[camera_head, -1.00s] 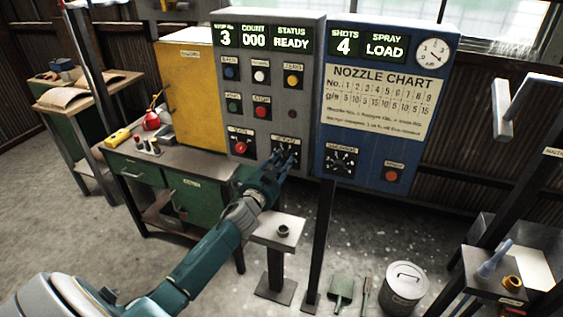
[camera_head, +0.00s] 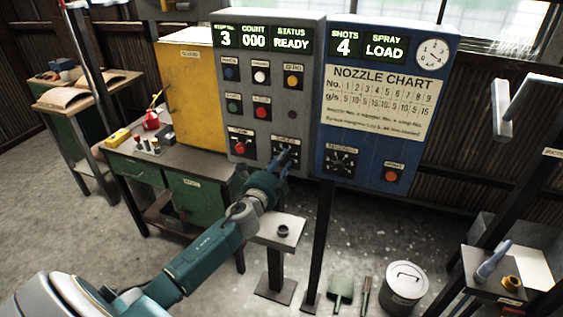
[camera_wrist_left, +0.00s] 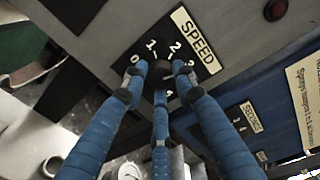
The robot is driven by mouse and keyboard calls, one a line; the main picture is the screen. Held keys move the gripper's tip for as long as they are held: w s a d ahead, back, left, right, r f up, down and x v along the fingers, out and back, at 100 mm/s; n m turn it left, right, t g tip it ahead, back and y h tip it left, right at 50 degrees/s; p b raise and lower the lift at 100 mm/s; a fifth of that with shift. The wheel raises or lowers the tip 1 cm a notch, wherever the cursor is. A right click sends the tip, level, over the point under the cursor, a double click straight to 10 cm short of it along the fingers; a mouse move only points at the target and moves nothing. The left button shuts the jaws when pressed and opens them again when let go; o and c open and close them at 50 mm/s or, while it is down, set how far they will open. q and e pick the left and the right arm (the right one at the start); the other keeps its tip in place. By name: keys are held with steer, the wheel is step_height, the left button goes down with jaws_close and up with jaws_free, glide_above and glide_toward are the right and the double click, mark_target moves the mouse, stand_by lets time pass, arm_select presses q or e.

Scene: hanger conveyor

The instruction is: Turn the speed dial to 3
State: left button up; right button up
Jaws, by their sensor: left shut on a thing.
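The speed dial (camera_wrist_left: 160,72) is a dark knob on a black plate labelled SPEED, with white numbers around it, in the left wrist view. My left gripper (camera_wrist_left: 161,80) has its blue fingers around the knob and is shut on it. The fingers cover much of the knob, and I cannot tell which number it points to. In the head view, the gripper (camera_head: 284,161) reaches the dial plate (camera_head: 285,143) at the lower right of the grey control panel (camera_head: 268,25). My right gripper is not in view.
Red, green, white, blue and yellow buttons sit on the grey panel near the dial. A blue panel (camera_head: 350,172) with another dial (camera_head: 341,161) and an orange button (camera_head: 391,175) stands to the right. A small pedestal (camera_head: 268,233) stands below my left wrist.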

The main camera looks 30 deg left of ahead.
arm_select(q)
steer(key=shift+a+m, duration=0.15)
steer(key=shift+m, duration=0.15)
steer(key=o, duration=1.1)
steer(key=v, duration=1.2)
